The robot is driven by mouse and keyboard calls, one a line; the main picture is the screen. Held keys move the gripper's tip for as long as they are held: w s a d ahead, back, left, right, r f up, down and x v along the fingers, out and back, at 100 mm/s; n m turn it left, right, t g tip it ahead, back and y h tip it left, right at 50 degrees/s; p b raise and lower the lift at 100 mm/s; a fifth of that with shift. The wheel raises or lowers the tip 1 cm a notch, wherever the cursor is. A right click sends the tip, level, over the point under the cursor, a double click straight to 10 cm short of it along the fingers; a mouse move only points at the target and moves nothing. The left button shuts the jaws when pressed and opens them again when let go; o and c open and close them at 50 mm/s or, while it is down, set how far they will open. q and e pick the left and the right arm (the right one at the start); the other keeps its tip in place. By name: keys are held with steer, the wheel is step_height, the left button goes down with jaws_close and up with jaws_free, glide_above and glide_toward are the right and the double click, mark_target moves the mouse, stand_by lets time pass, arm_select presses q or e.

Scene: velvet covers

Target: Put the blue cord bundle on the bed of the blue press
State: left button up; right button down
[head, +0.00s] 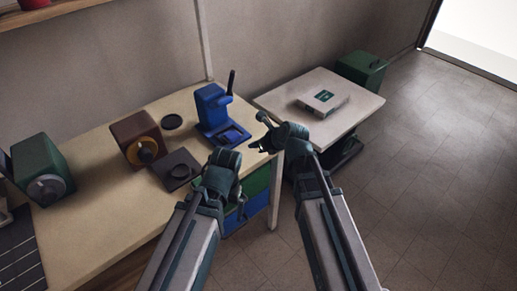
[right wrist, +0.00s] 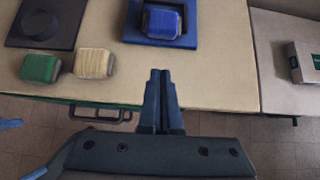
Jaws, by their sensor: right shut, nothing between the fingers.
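The blue cord bundle (right wrist: 163,22) lies on the bed of the blue press (head: 212,104), whose blue base (right wrist: 133,30) frames it in the right wrist view. In the head view the bundle is small on the press's front plate. My right gripper (head: 263,132) is in front and to the right of the press, apart from the bundle. Its fingers (right wrist: 161,73) are together with nothing between them. My left gripper (head: 224,170) is in front of the table's near edge; its fingers are too unclear to read.
A green bundle (right wrist: 40,67) and a cream bundle (right wrist: 95,63) lie near the table edge, left of the press. A dark plate (head: 176,168), brown press (head: 136,137) and green press (head: 41,165) stand further left. A side table (head: 350,112) bears a flat box (head: 322,102).

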mark_target(235, 136)
steer(key=b+x, duration=0.2)
steer(key=x, duration=0.3)
steer(key=shift+w+f+b, duration=0.15)
steer(key=shift+b, duration=0.2)
steer(key=shift+w+a+r+p, duration=0.35)
steer(key=shift+w+a, duration=0.35)
steer(key=shift+w, duration=0.2)
arm_select(q)
steer(key=shift+f, duration=1.55)
arm_select(e)
steer(key=shift+w+a, duration=0.4)
steer(key=shift+w, duration=0.05)
steer(key=shift+w+a, duration=0.85)
steer(key=shift+w, duration=0.3)
steer(key=shift+s, duration=0.1)
steer(key=shift+d, duration=0.1)
